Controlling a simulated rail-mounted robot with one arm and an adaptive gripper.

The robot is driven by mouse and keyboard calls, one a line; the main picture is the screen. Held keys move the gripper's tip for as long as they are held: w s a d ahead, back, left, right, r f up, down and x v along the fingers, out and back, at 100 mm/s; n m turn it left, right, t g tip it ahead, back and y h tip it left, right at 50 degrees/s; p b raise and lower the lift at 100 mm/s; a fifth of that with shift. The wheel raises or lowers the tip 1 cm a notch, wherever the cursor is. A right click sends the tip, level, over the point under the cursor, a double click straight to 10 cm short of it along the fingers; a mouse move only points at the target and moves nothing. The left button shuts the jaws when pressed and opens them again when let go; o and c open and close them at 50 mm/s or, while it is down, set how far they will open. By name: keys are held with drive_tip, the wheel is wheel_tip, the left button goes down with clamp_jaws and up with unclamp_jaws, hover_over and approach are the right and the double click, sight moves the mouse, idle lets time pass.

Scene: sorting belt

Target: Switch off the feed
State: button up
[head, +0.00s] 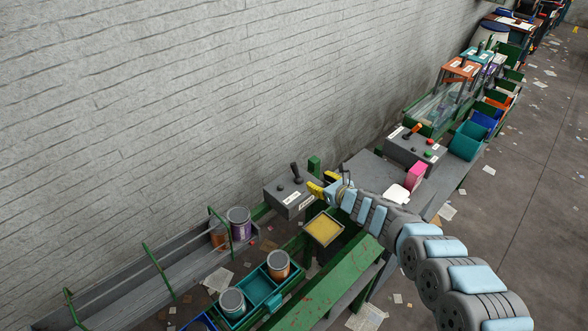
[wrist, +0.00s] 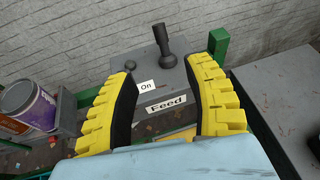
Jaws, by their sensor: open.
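The grey feed box (head: 279,193) stands by the wall in the head view, with a dark lever (head: 295,172) on top. In the wrist view, the box (wrist: 180,76) carries a "Feed" label (wrist: 166,104) and an "On" label (wrist: 148,87). The lever (wrist: 165,45) rises from its top and leans toward the wall, with a small dark knob (wrist: 130,67) to its left. My gripper (head: 323,183) is open and empty, just right of the box. In the wrist view, its yellow fingers (wrist: 160,70) are spread, with the lever beyond their tips, apart from both.
Another grey control box (head: 405,152) with an orange lever and buttons stands farther back, near a pink block (head: 416,175). Cans (head: 240,223) stand on the conveyor at left, others in a teal tray (head: 258,286). A green post (wrist: 218,46) rises right of the feed box.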

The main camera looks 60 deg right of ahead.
drive_tip(key=b, duration=0.4)
approach(296, 169)
drive_tip(key=shift+x, duration=2.65)
drive_tip(key=shift+b+x, duration=1.7)
drive_tip(key=shift+x, duration=0.05)
drive_tip(key=b, duration=0.1)
drive_tip(key=w+b, duration=0.1)
drive_tip(key=shift+w+d+f+b, duration=0.1)
drive_tip(key=shift+d+f+b, duration=0.15)
drive_tip(key=shift+d+b, duration=0.1)
drive_tip(key=shift+w+d+f+b, duration=0.15)
drive_tip(key=shift+w+b, duration=0.25)
drive_tip(key=shift+b, duration=0.45)
clamp_jaws()
